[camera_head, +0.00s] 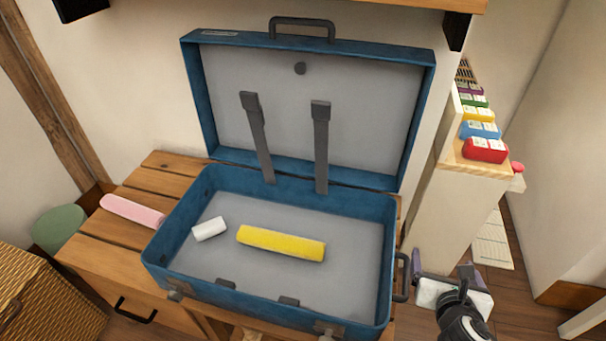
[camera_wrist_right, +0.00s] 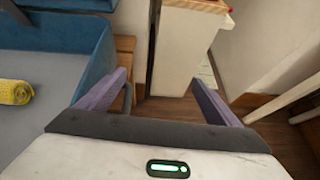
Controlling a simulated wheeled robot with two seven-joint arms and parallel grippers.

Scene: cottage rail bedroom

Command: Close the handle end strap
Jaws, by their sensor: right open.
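An open blue suitcase (camera_head: 207,263) lies on a wooden bench with its lid (camera_head: 428,95) raised. Two grey straps rise from the hinge side in front of the lid: a left strap (camera_head: 257,135) and a right strap (camera_head: 321,145), the one nearer the side handle (camera_head: 402,277). Two small dark tabs, left (camera_head: 225,283) and right (camera_head: 288,300), sit at the front wall. My right gripper (camera_head: 443,268) is open and empty beside the suitcase's right end, near the side handle. It also shows in the wrist view (camera_wrist_right: 160,80). My left gripper is out of view.
A yellow roll (camera_head: 281,243) and a white roll (camera_head: 209,229) lie inside the suitcase. A pink roll (camera_head: 132,211) lies on the bench (camera_head: 110,245). A pale cabinet (camera_head: 450,210) with coloured boxes stands right. A shelf (camera_head: 230,3) overhangs the lid.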

